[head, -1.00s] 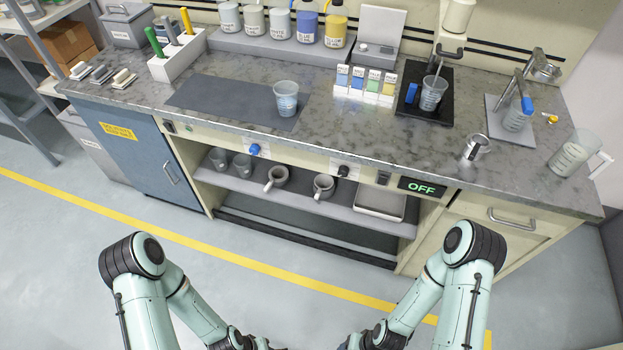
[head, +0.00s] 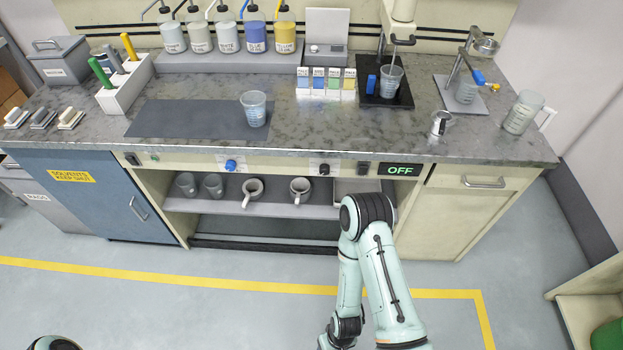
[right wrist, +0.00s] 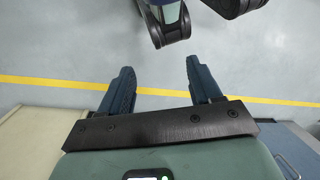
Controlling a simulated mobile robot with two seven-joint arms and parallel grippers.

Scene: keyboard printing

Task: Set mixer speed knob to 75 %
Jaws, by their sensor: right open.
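A black knob (head: 323,169) and a blue knob (head: 230,165) sit on the bench's front panel. The black one is nearer the display (head: 401,170), which reads "OFF" in green. The knob labels are too small to read, so I cannot tell which one sets the mixer speed. The mixer (head: 402,30) stands at the back right, its rod in a beaker (head: 391,80) on a black base. My right gripper (right wrist: 158,65) is open and empty above the floor in the right wrist view. My left gripper is out of view.
Mugs and cups (head: 253,188) stand on the open shelf below the panel. A small dark switch (head: 363,168) lies between the black knob and the display. A beaker (head: 254,108) stands on the grey mat (head: 175,119). The floor (head: 230,320) before the bench is clear.

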